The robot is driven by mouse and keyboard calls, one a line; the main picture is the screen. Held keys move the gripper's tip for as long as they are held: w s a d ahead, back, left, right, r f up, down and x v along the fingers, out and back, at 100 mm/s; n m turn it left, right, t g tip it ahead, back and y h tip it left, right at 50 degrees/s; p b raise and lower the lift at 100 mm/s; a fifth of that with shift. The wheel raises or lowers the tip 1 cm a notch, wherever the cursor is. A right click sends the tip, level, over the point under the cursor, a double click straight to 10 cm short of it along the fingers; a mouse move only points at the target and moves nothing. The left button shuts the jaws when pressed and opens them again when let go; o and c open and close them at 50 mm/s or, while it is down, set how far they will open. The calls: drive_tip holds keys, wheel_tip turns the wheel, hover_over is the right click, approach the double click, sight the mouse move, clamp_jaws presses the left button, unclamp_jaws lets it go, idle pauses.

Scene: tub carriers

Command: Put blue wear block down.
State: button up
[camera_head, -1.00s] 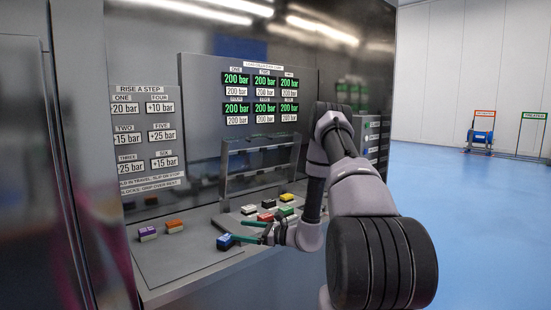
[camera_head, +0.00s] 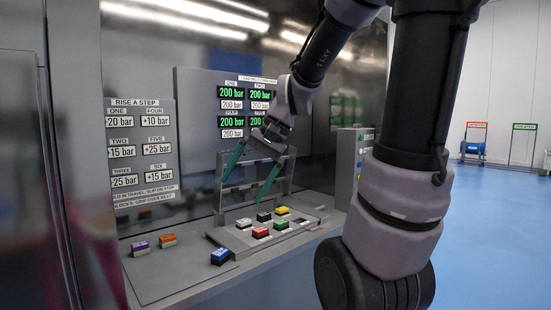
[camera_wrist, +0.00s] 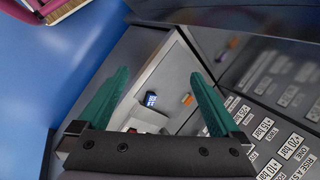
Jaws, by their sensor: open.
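The blue wear block (camera_head: 220,256) rests on the grey ledge, near its front edge, to the right of a purple and an orange block. It also shows small in the wrist view (camera_wrist: 150,99), between and beyond the fingers. My gripper (camera_head: 250,181) is open and empty, raised above the ledge in front of the metal frame, with its green fingers apart. It is well clear of the blue block. The open fingers also show in the wrist view (camera_wrist: 158,75).
A purple block (camera_head: 140,248) and an orange block (camera_head: 167,240) lie left of the blue one. Several coloured blocks, including a red one (camera_head: 260,232), sit on a raised plate to the right. A metal frame (camera_head: 219,190) stands behind. A panel of bar readouts (camera_head: 231,92) is at the back.

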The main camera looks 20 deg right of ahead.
drive_tip(key=s+d+r+n+t+h, duration=0.2)
drive_tip(key=s+d+r+t+h, duration=0.1)
drive_tip(key=s+d+r+t, duration=0.1)
wheel_tip(320, 180, up, 2)
drive_tip(key=shift+s+d+r+t, duration=0.1)
drive_tip(key=shift+s+d+t, duration=0.35)
drive_tip(key=shift+s, duration=0.65)
